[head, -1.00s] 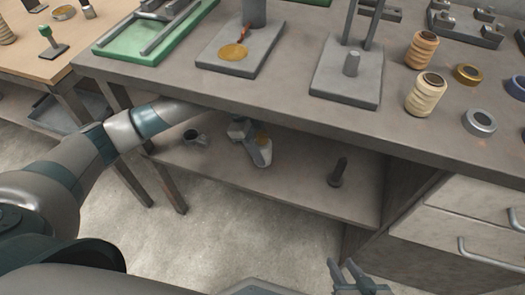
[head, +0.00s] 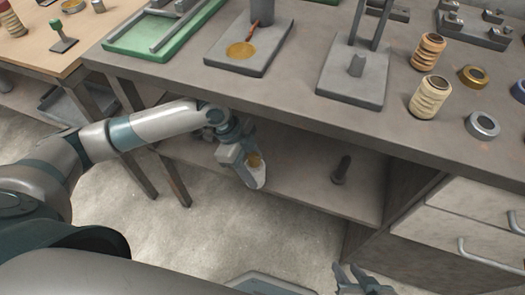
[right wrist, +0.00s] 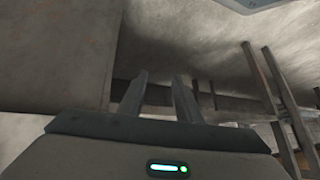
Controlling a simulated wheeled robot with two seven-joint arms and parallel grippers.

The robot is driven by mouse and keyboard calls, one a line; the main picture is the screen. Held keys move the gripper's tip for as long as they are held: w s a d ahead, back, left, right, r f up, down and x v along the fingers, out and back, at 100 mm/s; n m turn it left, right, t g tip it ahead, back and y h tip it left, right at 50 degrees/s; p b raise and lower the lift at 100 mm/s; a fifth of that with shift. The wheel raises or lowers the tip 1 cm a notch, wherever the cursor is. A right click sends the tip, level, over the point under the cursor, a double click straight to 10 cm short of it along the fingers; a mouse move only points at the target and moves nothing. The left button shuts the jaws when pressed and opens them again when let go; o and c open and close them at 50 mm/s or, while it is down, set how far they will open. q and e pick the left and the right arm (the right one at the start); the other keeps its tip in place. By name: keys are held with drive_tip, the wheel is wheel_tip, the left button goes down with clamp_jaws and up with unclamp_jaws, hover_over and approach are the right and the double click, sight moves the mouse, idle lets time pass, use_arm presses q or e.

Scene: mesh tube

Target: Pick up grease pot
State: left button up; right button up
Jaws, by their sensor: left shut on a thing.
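The grease pot (head: 256,175) looks like a small pale pot with tan-brown content at its top. My left gripper (head: 245,164) is shut on it and holds it at the front of the lower shelf, below the bench top. The pot is tilted and partly hidden by the fingers; whether it clears the shelf is hard to tell. My right gripper (head: 352,280) is at the bottom edge of the head view, away from the pot. In the right wrist view its two fingers (right wrist: 160,92) stand apart with nothing between them.
The bench top (head: 290,108) overhangs the lower shelf (head: 300,190). A dark upright tool (head: 341,170) stands on the shelf to the right. Drawers (head: 470,215) close off the right side. Bench legs (head: 175,182) stand by my left arm. Open floor (head: 220,240) lies in front.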

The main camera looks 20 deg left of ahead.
use_arm(q)
drive_tip(key=s, duration=0.7)
drive_tip(key=shift+s, duration=0.3)
drive_tip(key=shift+a, duration=0.1)
